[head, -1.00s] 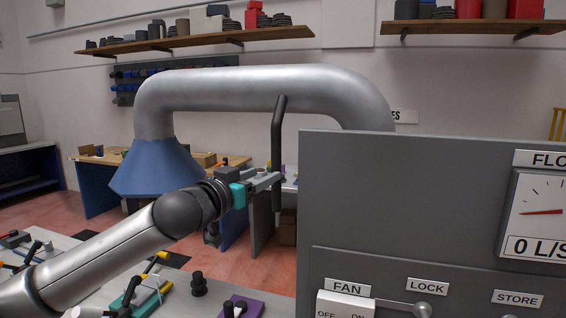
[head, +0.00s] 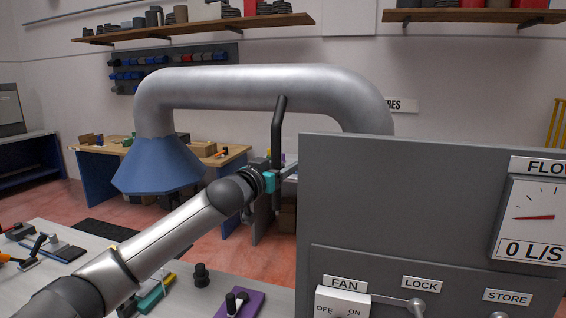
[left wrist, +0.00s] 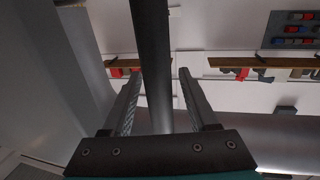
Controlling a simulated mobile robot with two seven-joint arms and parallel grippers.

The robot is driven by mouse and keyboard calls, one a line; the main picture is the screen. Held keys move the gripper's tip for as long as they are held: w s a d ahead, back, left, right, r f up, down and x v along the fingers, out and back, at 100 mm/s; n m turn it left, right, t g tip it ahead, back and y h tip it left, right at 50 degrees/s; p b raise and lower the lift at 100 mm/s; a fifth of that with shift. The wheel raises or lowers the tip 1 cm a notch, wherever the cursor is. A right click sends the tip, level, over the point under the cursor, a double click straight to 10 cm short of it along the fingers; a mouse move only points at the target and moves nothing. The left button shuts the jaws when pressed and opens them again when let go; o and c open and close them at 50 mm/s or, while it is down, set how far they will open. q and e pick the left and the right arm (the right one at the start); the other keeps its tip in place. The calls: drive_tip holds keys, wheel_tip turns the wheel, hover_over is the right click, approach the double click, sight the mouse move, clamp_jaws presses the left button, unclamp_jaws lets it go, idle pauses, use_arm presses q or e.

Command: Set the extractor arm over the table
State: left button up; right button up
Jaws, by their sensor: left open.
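The extractor arm (head: 240,88) is a thick silver duct with a blue flared hood (head: 158,167) at its left end, facing down. A black upright handle (head: 278,122) hangs from the duct, left of the grey panel. The pale table (head: 75,285) is at the lower left; the hood appears above and beyond its far edge. My left gripper (head: 286,172) is at the handle's lower part. In the left wrist view its fingers (left wrist: 158,95) are open, with the handle (left wrist: 152,50) running between them; contact cannot be told. My right gripper is not in view.
The grey control panel (head: 400,190) stands close on the right, with a FAN switch (head: 342,303), a LOCK lever (head: 415,306) and a flow gauge (head: 535,218). Clamps and a purple block (head: 240,303) lie on the table. A wooden workbench (head: 100,152) stands behind.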

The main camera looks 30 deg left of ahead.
use_arm(q)
drive_tip(key=shift+w, duration=0.15)
drive_tip(key=shift+c, duration=0.3)
clamp_jaws()
idle(1.1)
